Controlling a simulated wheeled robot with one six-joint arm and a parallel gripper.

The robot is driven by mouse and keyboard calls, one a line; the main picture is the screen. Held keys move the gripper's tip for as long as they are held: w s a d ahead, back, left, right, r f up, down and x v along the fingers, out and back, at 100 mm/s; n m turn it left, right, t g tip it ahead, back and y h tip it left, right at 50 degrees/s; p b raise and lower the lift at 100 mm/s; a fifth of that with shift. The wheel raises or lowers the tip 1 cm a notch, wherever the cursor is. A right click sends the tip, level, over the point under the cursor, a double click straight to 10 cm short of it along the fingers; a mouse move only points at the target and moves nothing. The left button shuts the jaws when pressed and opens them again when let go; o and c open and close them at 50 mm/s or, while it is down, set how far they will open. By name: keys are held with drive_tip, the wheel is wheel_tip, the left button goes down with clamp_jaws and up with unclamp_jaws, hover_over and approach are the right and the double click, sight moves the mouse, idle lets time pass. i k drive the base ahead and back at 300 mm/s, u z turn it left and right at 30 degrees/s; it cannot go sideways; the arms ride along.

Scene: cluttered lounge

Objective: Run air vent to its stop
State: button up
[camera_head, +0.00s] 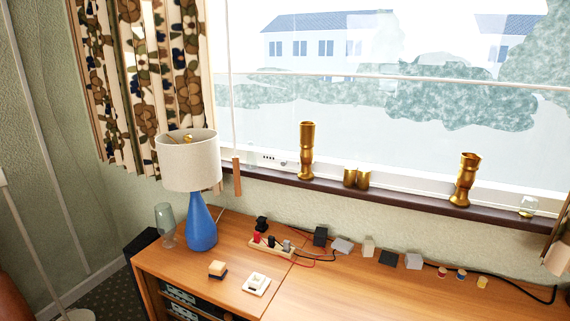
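A small white strip with a row of dark slots (269,157) sits low on the white window frame, left of the tall brass vase; it looks like the air vent. A small greyish knob or tab (283,163) shows at its right end. It is too small to tell how far along its travel the vent stands. My gripper is not in view.
A dark sill carries brass vases (306,152) (465,180), small brass cups (356,178) and glasses. A wooden cord pull (237,176) hangs left of the vent. Below, a wooden cabinet (228,275) holds a blue lamp (201,225), a power strip (271,247), plugs and cables.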

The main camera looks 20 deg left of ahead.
sight(283, 162)
drive_tip(key=k, duration=0.5)
drive_tip(key=u, duration=2)
drive_tip(key=i, duration=1.3)
drive_tip(key=z, duration=1.95)
